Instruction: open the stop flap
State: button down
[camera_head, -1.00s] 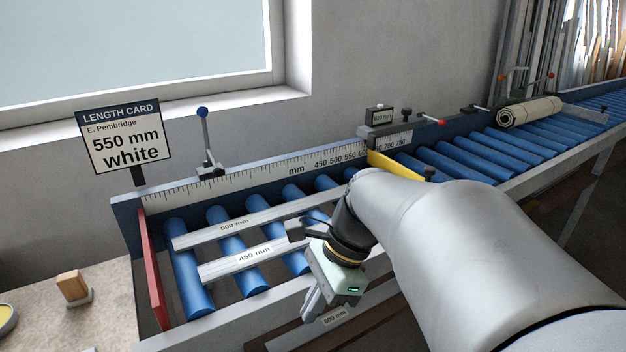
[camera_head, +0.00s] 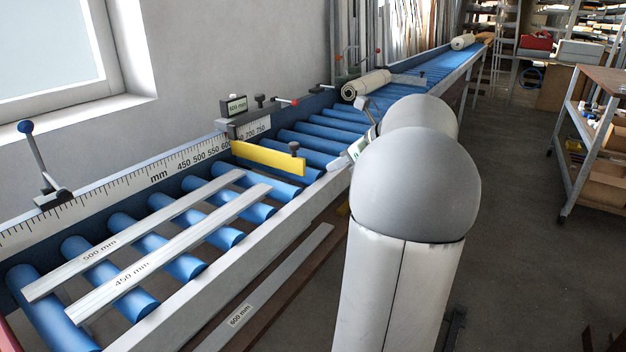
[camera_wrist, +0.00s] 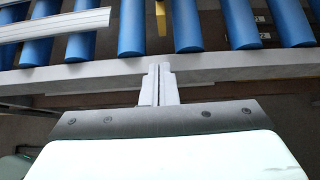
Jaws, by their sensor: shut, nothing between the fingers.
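The yellow stop flap (camera_head: 262,158) stands across the blue rollers just right of the profiles, below the stop block (camera_head: 246,122) on the scale rail. A dark knob sits at its near end. It also shows at the top of the wrist view (camera_wrist: 162,28). My gripper (camera_head: 338,164) is beyond the flap's right end, near the conveyor's front rail, partly hidden by my arm. In the wrist view my gripper (camera_wrist: 160,72) is shut and empty, its fingertips over or at the front rail, apart from the flap.
Two profiles marked 500 mm (camera_head: 140,232) and 450 mm (camera_head: 185,245) lie on the rollers left of the flap. A 600 mm profile (camera_head: 270,295) lies below the front rail. A rolled mat (camera_head: 366,84) lies farther along the conveyor. A shelf cart (camera_head: 590,130) stands at right.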

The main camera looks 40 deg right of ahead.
jog(key=x, duration=0.9)
jog(key=shift+w+f, duration=0.2)
jog(key=shift+w, duration=0.2)
